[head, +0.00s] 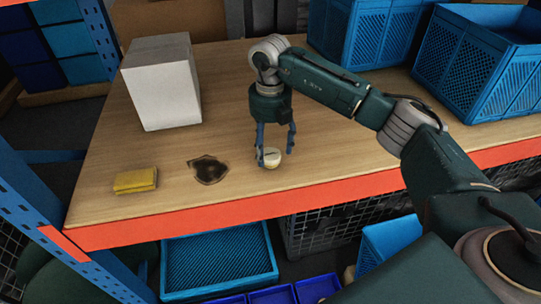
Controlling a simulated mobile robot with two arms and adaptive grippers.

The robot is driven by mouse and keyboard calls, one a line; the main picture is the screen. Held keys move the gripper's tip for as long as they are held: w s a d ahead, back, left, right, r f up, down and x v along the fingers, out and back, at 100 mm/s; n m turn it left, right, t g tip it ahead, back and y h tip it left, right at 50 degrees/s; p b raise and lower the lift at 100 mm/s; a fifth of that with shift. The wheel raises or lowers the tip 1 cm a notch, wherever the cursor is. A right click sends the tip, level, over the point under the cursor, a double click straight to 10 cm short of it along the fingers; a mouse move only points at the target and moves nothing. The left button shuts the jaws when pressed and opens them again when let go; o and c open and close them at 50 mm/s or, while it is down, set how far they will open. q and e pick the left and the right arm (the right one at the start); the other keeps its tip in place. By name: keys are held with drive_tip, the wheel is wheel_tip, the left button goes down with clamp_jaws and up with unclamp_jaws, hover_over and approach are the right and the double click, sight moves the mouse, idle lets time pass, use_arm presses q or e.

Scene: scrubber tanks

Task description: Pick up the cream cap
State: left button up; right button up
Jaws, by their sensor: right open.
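The cream cap (272,158) sits on the wooden shelf top near its orange front edge. It is a small round pale piece with a dark mark on its top. My right gripper (275,153) points straight down over the cap, with its blue-grey fingers apart. One finger is at the cap's left side and the other is to its right, a little higher in the picture. I cannot tell whether either finger touches the cap. My left gripper is not in the picture.
A yellow sponge (135,180) and a dark shield-shaped badge (208,169) lie left of the cap. A white box (161,82) stands at the back left. Blue crates (480,62) stand at the back right. An orange beam (230,212) edges the shelf's front.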

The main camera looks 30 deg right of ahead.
sight(271, 155)
drive_tip(key=f, duration=0.1)
drive_tip(key=f+p, duration=0.1)
drive_tip(key=f, duration=0.1)
drive_tip(key=f+p, duration=0.1)
drive_tip(key=shift+w+d+f, duration=0.2)
drive_tip(key=shift+w+d, duration=0.05)
drive_tip(key=shift+w, duration=0.1)
drive_tip(key=shift+f, duration=0.4)
drive_tip(key=shift+c, duration=0.8)
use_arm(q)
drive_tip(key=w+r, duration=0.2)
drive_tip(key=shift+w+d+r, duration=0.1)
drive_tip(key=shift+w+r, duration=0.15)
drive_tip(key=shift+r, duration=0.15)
use_arm(e)
drive_tip(key=c, duration=0.9)
